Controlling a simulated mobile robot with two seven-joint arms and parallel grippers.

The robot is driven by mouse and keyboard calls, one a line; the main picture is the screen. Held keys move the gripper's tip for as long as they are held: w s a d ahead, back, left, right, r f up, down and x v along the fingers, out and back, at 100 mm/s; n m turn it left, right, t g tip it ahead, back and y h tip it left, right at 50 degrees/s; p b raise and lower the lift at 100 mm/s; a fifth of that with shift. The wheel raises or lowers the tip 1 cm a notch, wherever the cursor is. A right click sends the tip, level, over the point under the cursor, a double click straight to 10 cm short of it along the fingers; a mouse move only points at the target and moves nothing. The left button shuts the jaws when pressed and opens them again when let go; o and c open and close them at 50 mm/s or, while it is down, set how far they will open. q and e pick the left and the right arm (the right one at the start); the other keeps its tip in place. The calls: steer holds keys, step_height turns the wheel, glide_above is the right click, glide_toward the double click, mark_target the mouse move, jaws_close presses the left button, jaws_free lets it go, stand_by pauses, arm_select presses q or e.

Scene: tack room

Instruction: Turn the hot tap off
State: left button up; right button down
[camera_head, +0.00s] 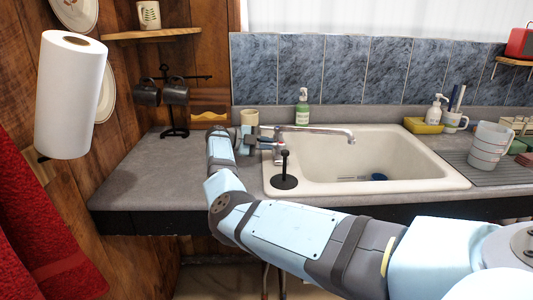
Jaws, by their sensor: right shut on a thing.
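The tap's chrome spout (320,131) reaches right over the left part of the white sink (430,180). The tap body (279,141) stands at the sink's left end, with a small red mark low on it. My right gripper (262,134) is at the left side of the tap body, shut on the hot tap handle. The handle is small and mostly hidden by the fingers, so its angle cannot be told. My right arm runs across the front of the counter. My left gripper is not in view.

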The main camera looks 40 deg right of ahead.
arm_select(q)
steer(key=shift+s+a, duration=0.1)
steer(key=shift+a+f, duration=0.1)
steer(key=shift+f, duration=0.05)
arm_select(e)
steer(key=c, duration=1.1)
jaws_free()
steer(key=shift+d, duration=0.1)
steer(key=b+v, duration=0.1)
steer(key=v, duration=0.4)
steer(key=b+v, duration=0.2)
steer(key=v, duration=0.3)
steer(key=shift+w+f+b, duration=0.2)
steer(key=shift+w+b, duration=0.05)
steer(key=shift+b, duration=0.05)
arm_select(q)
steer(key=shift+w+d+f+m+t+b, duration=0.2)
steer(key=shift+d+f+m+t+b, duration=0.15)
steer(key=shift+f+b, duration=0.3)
arm_select(e)
steer(key=shift+w+a+r, duration=0.15)
steer(key=shift+a+r, duration=0.05)
steer(key=shift+a, duration=0.2)
steer(key=shift+w+a+r, duration=0.15)
steer(key=shift+a+r, duration=0.05)
steer(key=shift+a, duration=0.2)
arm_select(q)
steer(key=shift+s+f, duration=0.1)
